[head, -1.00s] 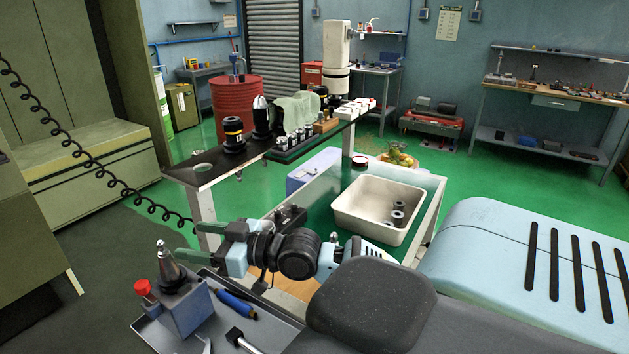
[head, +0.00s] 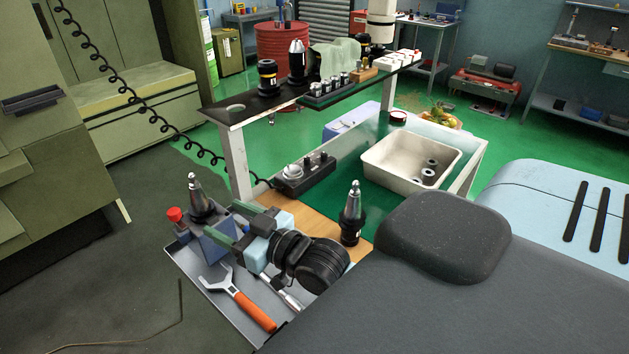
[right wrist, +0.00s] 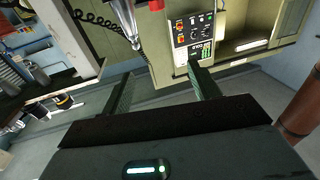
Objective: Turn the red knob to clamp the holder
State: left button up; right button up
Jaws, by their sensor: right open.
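The red knob (head: 175,214) sticks out at the left of a blue-grey clamping block (head: 220,243) on the grey tray. A metallic tapered holder (head: 198,192) stands upright at the block. My right gripper (head: 221,217) is open and empty, its green fingers pointing left toward the block and overlapping it in the head view. The knob lies beyond the fingertips. In the right wrist view, the open fingers (right wrist: 160,72) show below the red knob (right wrist: 155,5) and the holder (right wrist: 124,18), both cut by the top edge. My left gripper is not in view.
The tray (head: 194,268) also holds an orange-handled wrench (head: 244,299). A second tapered holder (head: 351,216) stands right of my gripper. Behind are a dark fixture (head: 305,175), a cream bin (head: 412,163) and a raised shelf (head: 232,112). Open floor lies left of the tray.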

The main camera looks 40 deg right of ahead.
aim_at(174, 214)
jog(key=k+l, duration=0.15)
jog(key=l, duration=0.15)
jog(key=k+l, duration=0.15)
jog(key=l, duration=0.15)
jog(key=k, duration=0.45)
